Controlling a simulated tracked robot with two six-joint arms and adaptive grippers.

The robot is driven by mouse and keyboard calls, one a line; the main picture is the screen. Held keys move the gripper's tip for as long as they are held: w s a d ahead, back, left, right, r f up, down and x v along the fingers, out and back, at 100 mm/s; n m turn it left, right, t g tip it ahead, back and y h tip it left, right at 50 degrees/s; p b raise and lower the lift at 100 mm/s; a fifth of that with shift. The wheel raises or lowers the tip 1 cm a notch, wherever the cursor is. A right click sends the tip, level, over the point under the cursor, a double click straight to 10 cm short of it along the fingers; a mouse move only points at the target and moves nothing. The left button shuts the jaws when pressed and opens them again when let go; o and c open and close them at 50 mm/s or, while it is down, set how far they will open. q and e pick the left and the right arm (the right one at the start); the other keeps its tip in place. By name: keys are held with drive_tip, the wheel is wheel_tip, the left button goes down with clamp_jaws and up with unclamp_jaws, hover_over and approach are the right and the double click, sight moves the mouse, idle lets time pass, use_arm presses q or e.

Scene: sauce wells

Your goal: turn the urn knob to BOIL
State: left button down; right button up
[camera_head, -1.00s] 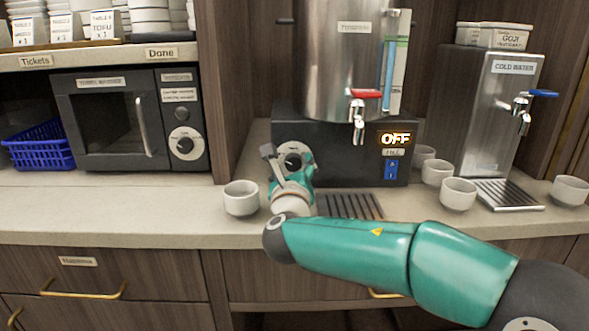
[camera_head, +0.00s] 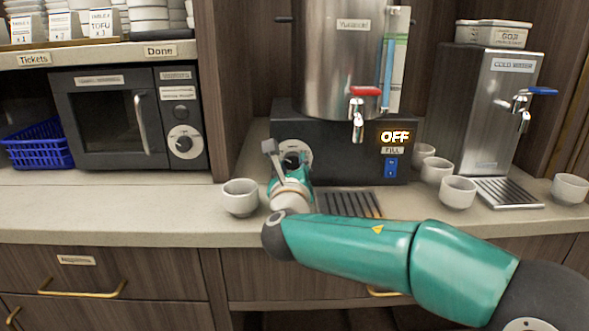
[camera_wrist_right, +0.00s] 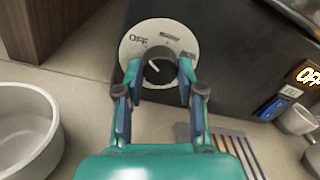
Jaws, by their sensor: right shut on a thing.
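The urn (camera_head: 340,60) is a steel cylinder on a black base (camera_head: 345,150), with a red-handled tap. Its lit display (camera_head: 394,137) reads OFF. The black urn knob (camera_wrist_right: 159,68) sits on a round pale dial at the base's left front, with OFF at the dial's upper left in the right wrist view. The other dial labels are too small to read surely. My right gripper (camera_wrist_right: 159,82) is shut on the knob, one finger on each side. In the head view the right gripper (camera_head: 287,165) partly covers the dial (camera_head: 300,147). My left gripper is not in view.
A white cup (camera_head: 240,198) stands left of my right gripper. A drip grille (camera_head: 348,203) lies before the urn. Several cups stand right, around the cold water dispenser (camera_head: 497,105). A microwave (camera_head: 110,120) and blue basket (camera_head: 38,145) are left. The counter front-left is clear.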

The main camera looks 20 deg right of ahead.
drive_tip(key=m+b, duration=0.4)
drive_tip(key=m, duration=0.1)
drive_tip(key=shift+a+f, duration=0.1)
drive_tip(key=shift+f, duration=0.1)
drive_tip(key=m+b, duration=0.4)
drive_tip(key=m, duration=0.2)
drive_tip(key=shift+b, duration=0.3)
drive_tip(key=m+y+b, duration=0.1)
drive_tip(key=m+b, duration=0.3)
drive_tip(key=m, duration=0.2)
drive_tip(key=m+b, duration=0.3)
drive_tip(key=m, duration=0.2)
drive_tip(key=shift+r, duration=0.1)
drive_tip(key=shift+y+b, duration=0.3)
drive_tip(key=o, duration=1.1)
drive_tip(key=shift+o, duration=0.2)
drive_tip(key=shift+r, duration=0.15)
